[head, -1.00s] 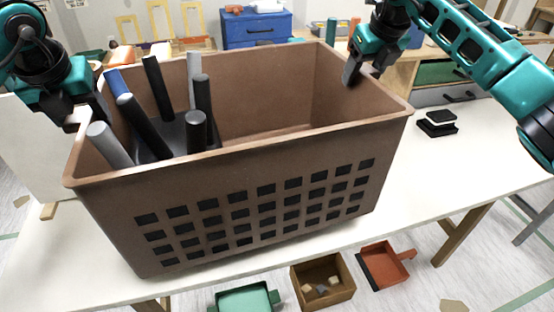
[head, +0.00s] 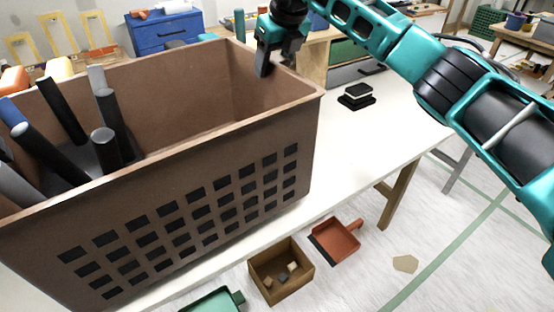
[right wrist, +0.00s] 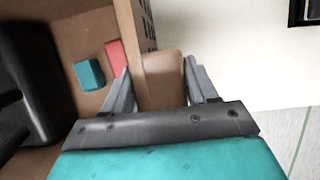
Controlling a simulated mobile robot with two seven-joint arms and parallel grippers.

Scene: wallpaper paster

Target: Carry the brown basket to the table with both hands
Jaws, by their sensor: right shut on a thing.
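The brown basket (head: 215,165) fills the left half of the head view, over the white table (head: 345,155); I cannot tell whether its base touches the tabletop. Dark and grey rods (head: 107,150) stand in it. My right gripper (head: 265,70) is at the basket's right end wall. In the right wrist view its fingers (right wrist: 160,90) straddle the basket's rim (right wrist: 162,75), shut on it. A teal block (right wrist: 90,74) and a red block (right wrist: 116,56) lie inside the basket. My left gripper is outside the head view.
A black stacked object (head: 356,96) lies on the table right of the basket. On the floor in front are a wooden box (head: 281,275), a red dustpan (head: 337,240) and a green tray (head: 212,302). A blue toolbox (head: 165,32) stands behind.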

